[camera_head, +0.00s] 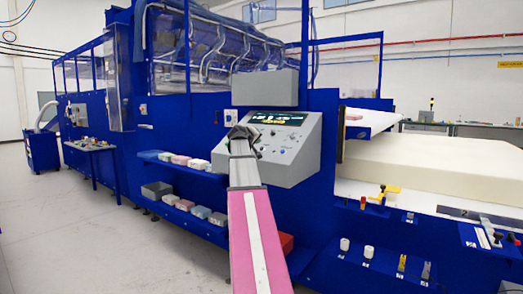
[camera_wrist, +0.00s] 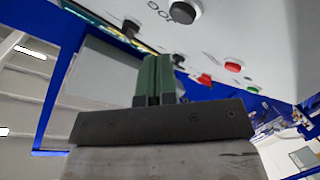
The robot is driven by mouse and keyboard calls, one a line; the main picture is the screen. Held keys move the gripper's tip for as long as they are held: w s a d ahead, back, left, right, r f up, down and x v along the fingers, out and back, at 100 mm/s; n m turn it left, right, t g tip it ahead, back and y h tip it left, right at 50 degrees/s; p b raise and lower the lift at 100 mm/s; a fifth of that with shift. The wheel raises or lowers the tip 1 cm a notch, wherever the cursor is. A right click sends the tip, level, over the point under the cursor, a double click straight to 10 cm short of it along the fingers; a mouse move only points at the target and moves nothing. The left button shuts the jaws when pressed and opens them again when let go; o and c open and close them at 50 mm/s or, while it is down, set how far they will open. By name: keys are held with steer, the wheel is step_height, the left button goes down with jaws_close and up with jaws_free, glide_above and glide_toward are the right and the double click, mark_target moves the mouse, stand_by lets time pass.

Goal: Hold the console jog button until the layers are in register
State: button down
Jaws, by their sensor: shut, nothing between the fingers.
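The grey console (camera_head: 300,160) stands on the blue machine, with a lit display (camera_head: 278,118) along its top and small knobs and buttons below. My gripper (camera_head: 241,132) is in front of the console's left part in the head view and hides some controls there. In the wrist view my gripper (camera_wrist: 157,65) is shut, its dark green fingers together and empty. The pale panel (camera_wrist: 270,35) fills the top right there, with a dark round button (camera_wrist: 183,14) beside a partly readable label that may be "JOG". The fingertips appear apart from that button. Contact cannot be told for certain.
Red buttons (camera_wrist: 205,79), a black knob (camera_wrist: 178,59) and a green button (camera_wrist: 253,90) are on the panel. A cream foam slab (camera_head: 430,170) lies right of the console. Blue shelves (camera_head: 185,162) with foam samples are at left. Open floor lies at the lower left.

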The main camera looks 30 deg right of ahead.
steer(key=r, duration=0.1)
steer(key=a+r, duration=0.1)
steer(key=r, duration=0.1)
steer(key=shift+s+a, duration=0.3)
steer(key=shift+a, duration=0.05)
steer(key=s+a+f+g+y, duration=0.1)
steer(key=a+f+y, duration=0.1)
steer(key=a+f, duration=0.75)
steer(key=s+a+f+n+g+y, duration=0.1)
steer(key=s+a+f+y, duration=0.3)
steer(key=f, duration=1.1)
steer(key=w+a+f+g+y, duration=0.1)
steer(key=a+f, duration=0.7)
steer(key=f, duration=0.4)
steer(key=s+a+f+g+y, duration=0.5)
steer(key=s+a+f+y, duration=0.1)
steer(key=s+a+f, duration=1.4)
step_height(320, 180, down, 3)
steer(key=shift+s+a+r+n, duration=0.15)
steer(key=shift+s+a+n, duration=0.2)
steer(key=shift+a, duration=0.35)
